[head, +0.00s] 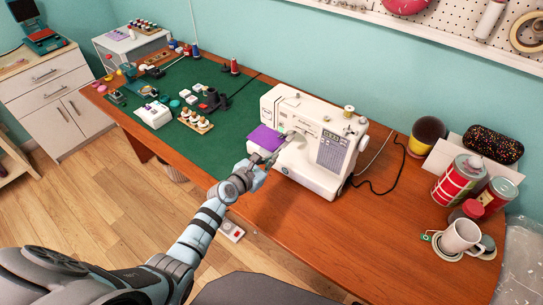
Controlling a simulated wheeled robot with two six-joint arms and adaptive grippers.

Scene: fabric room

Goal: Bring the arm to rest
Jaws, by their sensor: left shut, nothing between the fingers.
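My left arm comes in from the lower left and reaches over the front edge of the wooden table (300,240). My left gripper (284,146) is shut and empty. It is at the left front of the white sewing machine (320,140), in front of its needle area. I cannot tell whether the fingertips touch the machine. A purple cloth piece (264,137) lies at the machine's left end, just beside the gripper. My right gripper is not in view.
A green mat (160,130) with thread spools and small tools covers the table's left part. A white mug (460,237), red cans (458,178) and a dark patterned case (493,145) stand at the right. The front middle of the table is clear.

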